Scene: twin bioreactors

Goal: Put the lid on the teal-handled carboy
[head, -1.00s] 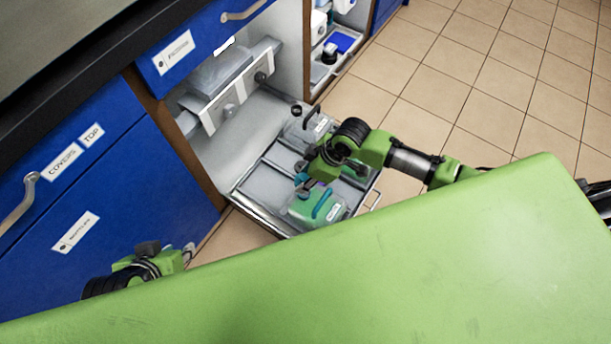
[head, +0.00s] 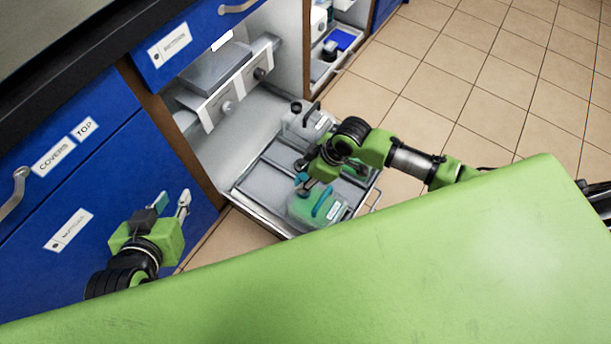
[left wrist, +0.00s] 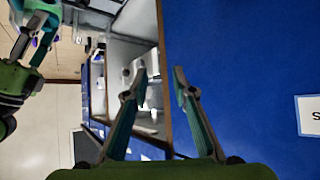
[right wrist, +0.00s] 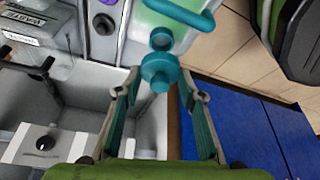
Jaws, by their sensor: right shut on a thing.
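The teal-handled carboy (head: 302,210), a green translucent jug with a white label, stands in the pulled-out tray at its near end. Its teal handle (right wrist: 195,22) and round neck (right wrist: 161,40) show in the right wrist view. My right gripper (right wrist: 160,80) is shut on a teal lid (right wrist: 160,70), close by the neck; I cannot tell whether they touch.
A clear carboy (head: 300,122) with a dark cap stands farther back in the grey tray (head: 262,187). White equipment (head: 228,88) sits inside the cabinet at left. Blue cabinet fronts (head: 95,205) bound the left side. Tiled floor (head: 450,80) lies clear at the right.

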